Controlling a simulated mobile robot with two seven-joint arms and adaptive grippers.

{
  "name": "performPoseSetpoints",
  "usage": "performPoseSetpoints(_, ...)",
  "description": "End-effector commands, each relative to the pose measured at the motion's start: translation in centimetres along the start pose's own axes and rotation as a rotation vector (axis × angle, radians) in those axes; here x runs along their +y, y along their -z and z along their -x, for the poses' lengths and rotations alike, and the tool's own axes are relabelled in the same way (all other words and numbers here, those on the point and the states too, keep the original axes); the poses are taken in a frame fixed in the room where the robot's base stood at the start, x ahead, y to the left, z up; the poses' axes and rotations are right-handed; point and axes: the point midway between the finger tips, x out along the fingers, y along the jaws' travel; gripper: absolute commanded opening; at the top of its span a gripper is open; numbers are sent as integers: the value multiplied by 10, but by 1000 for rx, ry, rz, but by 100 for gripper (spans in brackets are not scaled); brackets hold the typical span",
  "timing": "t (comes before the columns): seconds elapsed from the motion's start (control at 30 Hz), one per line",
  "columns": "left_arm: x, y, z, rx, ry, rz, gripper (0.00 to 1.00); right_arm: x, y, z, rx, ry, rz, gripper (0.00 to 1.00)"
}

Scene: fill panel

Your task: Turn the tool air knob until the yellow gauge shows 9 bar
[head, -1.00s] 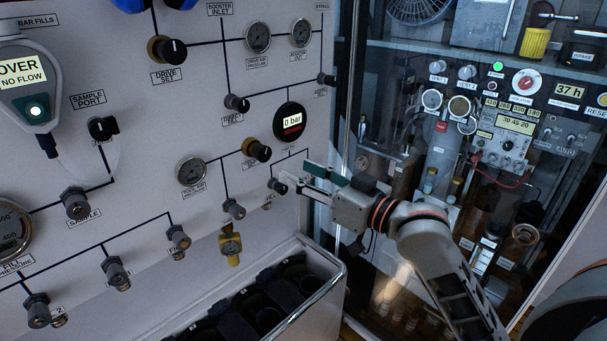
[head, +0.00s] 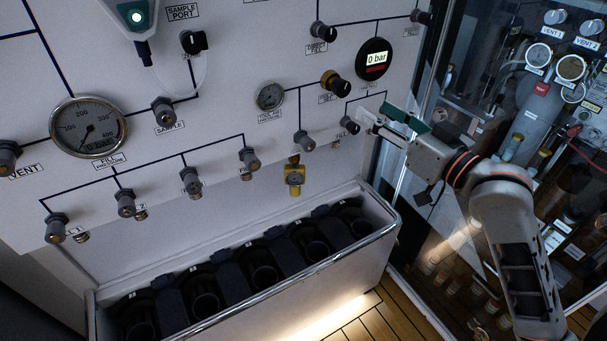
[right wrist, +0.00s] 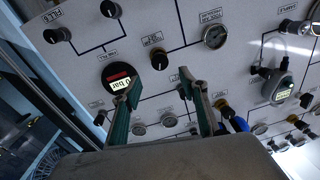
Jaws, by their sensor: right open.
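The tool air knob, which I take to be the black knob with a brass collar (head: 333,85), sits on the white panel left of the 0 bar display; its label is too blurred to be sure. It also shows in the right wrist view (right wrist: 158,58), beyond the gap between the fingers. My right gripper (head: 377,114) is open and empty, near the panel, below the display and right of a small black knob. My left gripper is not in view.
A round display (head: 374,58) reads 0 bar. A small grey dial (head: 270,96) sits left of the brass-collared knob. A small black knob (head: 349,125) is close to my right fingertips. A rail-edged bin of dark cylinder slots (head: 393,232) juts out below. A glass-fronted cabinet stands right.

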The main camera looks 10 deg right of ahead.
Motion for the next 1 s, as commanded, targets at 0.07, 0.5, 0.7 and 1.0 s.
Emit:
performPoseSetpoints(0.07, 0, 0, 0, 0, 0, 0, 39, 0, 0, 0, 0, 0, 0, 43)
performPoseSetpoints(0.5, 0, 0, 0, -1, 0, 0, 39, 0, 0, 0, 0, 0, 0, 43)
performPoseSetpoints(0.7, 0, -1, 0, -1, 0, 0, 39, 0, 0, 0, 0, 0, 0, 43)
performPoseSetpoints(1.0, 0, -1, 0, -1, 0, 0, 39, 8, -30, -1, -37, -30, -8, 43)
